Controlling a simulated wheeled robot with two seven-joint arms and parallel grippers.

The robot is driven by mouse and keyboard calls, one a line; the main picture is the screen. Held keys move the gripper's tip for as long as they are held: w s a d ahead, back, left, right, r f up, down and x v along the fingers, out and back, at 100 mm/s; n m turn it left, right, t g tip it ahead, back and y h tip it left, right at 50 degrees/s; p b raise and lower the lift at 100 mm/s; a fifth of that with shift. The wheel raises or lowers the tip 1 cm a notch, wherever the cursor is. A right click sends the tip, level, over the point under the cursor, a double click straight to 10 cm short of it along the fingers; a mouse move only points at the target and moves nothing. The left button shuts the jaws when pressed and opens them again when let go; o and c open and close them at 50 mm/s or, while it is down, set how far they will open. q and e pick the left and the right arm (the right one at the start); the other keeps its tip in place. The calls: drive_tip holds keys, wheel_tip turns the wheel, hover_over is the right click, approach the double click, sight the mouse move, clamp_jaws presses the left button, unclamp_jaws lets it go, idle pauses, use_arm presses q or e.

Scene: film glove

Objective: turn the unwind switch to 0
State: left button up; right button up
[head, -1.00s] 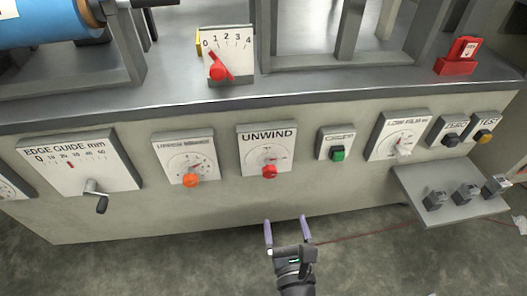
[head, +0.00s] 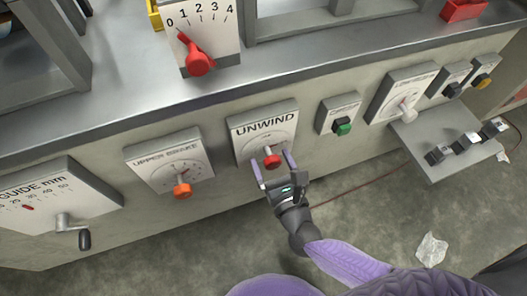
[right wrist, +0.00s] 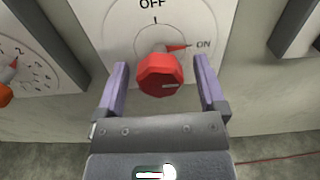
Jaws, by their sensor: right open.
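The unwind switch is a red knob (head: 271,160) on a grey plate labelled UNWIND (head: 262,122), on the front of the machine. In the right wrist view the red knob (right wrist: 160,76) has a red pointer (right wrist: 178,48) aimed right at ON; OFF is at the top of the dial. No 0 is readable on this plate. My right gripper (head: 270,158) is open, with its purple fingers on either side of the knob. In the right wrist view I cannot tell whether either finger touches it. My left gripper is not in view.
An upper brake dial with an orange knob (head: 182,190) is to the left, a green button (head: 344,128) to the right. A 0–4 scale with a red lever (head: 198,60) stands above.

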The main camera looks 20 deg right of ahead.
drive_tip(key=shift+s, duration=0.1)
drive_tip(key=shift+c, duration=0.5)
clamp_jaws()
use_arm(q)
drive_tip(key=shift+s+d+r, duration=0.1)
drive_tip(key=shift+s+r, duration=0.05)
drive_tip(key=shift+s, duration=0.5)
